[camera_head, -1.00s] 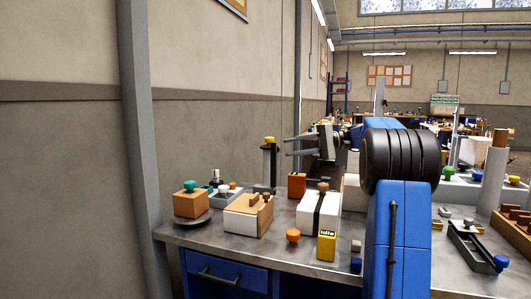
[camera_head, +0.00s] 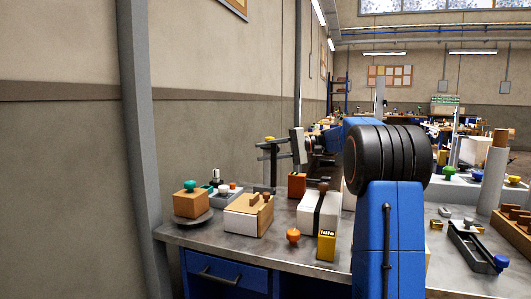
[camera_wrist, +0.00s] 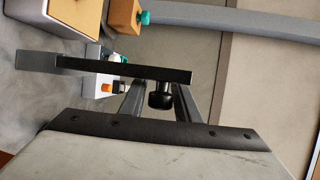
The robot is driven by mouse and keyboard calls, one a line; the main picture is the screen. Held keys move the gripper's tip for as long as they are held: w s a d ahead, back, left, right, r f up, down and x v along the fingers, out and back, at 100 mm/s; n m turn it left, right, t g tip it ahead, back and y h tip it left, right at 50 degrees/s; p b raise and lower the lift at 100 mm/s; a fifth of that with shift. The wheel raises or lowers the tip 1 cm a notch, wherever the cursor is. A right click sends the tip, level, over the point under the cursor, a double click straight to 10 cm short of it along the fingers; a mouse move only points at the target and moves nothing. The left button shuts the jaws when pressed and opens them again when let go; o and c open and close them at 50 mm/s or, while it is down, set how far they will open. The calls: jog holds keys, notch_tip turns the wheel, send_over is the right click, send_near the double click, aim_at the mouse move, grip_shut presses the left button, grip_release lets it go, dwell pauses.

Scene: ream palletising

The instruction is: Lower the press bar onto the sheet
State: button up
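A dark upright post (camera_head: 268,174) with a yellow top (camera_head: 269,138) stands at the back of the bench in the head view. In the wrist view a long dark bar (camera_wrist: 110,66), which looks like the press bar, crosses above a black knob (camera_wrist: 160,100). My gripper (camera_head: 260,151) is level with the upper post. Its fingers are apart, one on either side of the knob in the wrist view (camera_wrist: 160,88), with gaps visible. The fingertips are partly hidden by the bar. I cannot make out the sheet.
The wall (camera_head: 215,140) is behind. Bare bench (camera_head: 215,239) shows at the front left.

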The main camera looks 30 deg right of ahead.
grip_shut()
jog(key=shift+s+a+r+n+h, duration=0.1)
jog(key=shift+s+a+n+h, duration=0.4)
jog(key=shift+s+a+n, duration=0.2)
jog(key=s+a+f+n+t+h, duration=0.1)
jog(key=s+a+n, duration=0.1)
jog(key=s+a+f+n+t+h, duration=0.1)
jog(key=s+a+f+n+h, duration=0.1)
jog(key=s+a+n, duration=0.1)
jog(key=s+a+f+n+h, duration=0.1)
jog(key=s+a+f+n, duration=0.1)
jog(key=shift+s+a+f+n+t+h, duration=0.25)
jog(key=shift+s+a+n+t+h, duration=0.05)
jog(key=shift+s+a+n+t, duration=0.1)
jog(key=shift+s+a+f+n+t+h, duration=0.2)
jog(key=shift+f+n, duration=0.15)
jog(key=shift+f, duration=0.2)
jog(key=shift+s+a+f+n+t+h, duration=0.2)
jog(key=shift+f+n, duration=0.1)
jog(key=shift+f, duration=0.2)
jog(key=shift+s+a+f+n+t+h, duration=0.1)
jog(key=shift+f+n+t+h, duration=0.1)
jog(key=shift+f+n, duration=0.25)
jog(key=shift+f, duration=0.15)
